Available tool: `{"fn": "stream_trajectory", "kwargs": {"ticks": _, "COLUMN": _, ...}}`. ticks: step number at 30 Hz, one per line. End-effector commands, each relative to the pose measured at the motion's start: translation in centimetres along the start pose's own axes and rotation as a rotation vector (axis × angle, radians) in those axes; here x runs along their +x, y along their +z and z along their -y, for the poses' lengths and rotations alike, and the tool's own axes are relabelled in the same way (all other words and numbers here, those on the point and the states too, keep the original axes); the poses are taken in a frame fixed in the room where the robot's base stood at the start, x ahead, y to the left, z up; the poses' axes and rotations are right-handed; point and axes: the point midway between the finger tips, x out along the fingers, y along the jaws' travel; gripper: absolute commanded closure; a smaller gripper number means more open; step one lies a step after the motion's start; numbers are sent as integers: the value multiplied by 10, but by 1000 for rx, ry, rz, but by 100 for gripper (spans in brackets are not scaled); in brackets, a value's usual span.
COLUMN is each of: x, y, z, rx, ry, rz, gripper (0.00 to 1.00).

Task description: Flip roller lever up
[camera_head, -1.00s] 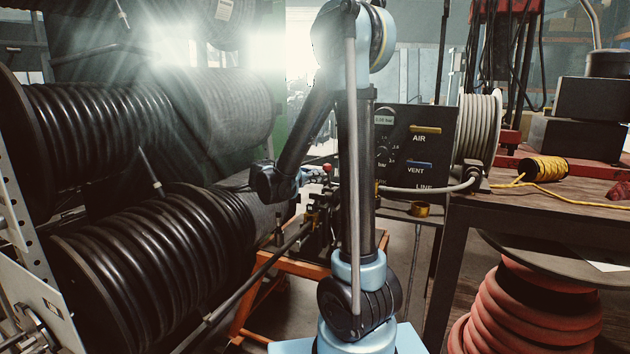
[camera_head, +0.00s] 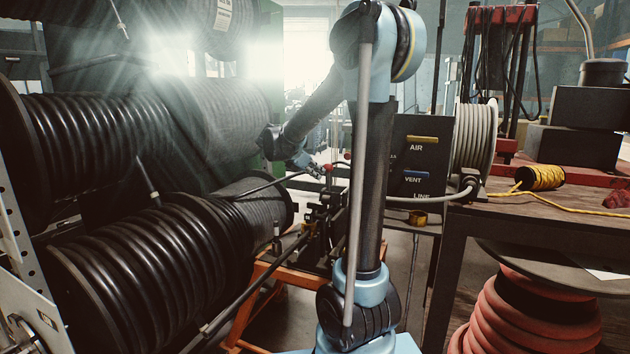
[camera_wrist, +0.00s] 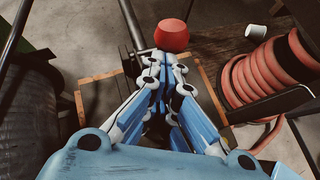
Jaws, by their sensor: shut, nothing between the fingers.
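A red knob (camera_wrist: 172,35) shows just beyond my fingertips in the wrist view. I cannot tell whether they touch it. My gripper (camera_wrist: 166,62) is shut with nothing between the fingers. In the head view my gripper (camera_head: 318,171) is small and beside a red knob (camera_head: 328,167), above the dark crimper (camera_head: 322,230) on its orange stand. The knob appears to belong to the roller lever, whose shaft is mostly hidden by my gripper and arm. Another small red spot (camera_head: 347,156) shows right of it, partly behind my arm.
Large black hose reels (camera_head: 150,260) crowd the left. A long dark bar (camera_head: 250,285) slopes up toward the crimper. A control panel (camera_head: 415,165) and a wooden bench (camera_head: 540,215) stand right. A red hose reel (camera_head: 525,310) stands below the bench.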

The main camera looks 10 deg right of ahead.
Motion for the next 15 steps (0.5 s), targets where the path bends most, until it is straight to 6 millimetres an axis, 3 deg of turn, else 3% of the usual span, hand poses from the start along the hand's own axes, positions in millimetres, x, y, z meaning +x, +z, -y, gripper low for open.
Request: {"fn": "stream_trajectory", "kwargs": {"ticks": 15, "x": 14, "y": 44, "z": -21, "rx": -43, "ry": -44, "rz": -116, "gripper": 100}}
